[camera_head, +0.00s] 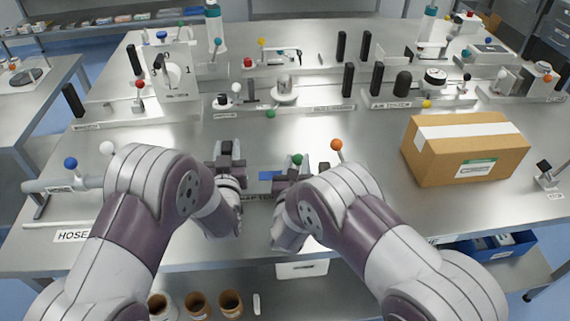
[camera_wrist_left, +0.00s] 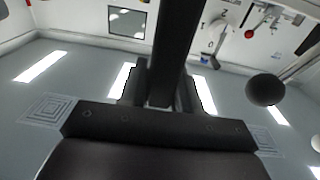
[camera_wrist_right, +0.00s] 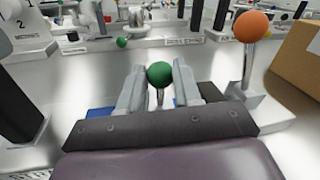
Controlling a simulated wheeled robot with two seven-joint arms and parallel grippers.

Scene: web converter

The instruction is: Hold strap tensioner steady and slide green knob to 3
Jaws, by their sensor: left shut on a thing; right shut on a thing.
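The strap tensioner (camera_head: 269,176) lies at the table's front middle, between and partly behind my grippers; its label is mostly covered. My left gripper (camera_head: 230,155) is at its left end. In the left wrist view a dark upright handle (camera_wrist_left: 176,45) stands between the fingers, which are shut on it. The green knob (camera_head: 297,159) is at the tensioner's right part. My right gripper (camera_head: 293,172) is shut on it; the right wrist view shows the green ball (camera_wrist_right: 160,73) and its thin stem between the two fingertips. The scale numbers are hidden.
An orange ball on a stem (camera_head: 336,145) stands just right of my right gripper. A cardboard box (camera_head: 465,150) sits further right. Several labelled fixtures line the back, and a hose device with a blue ball (camera_head: 71,163) is at left. The table between is clear.

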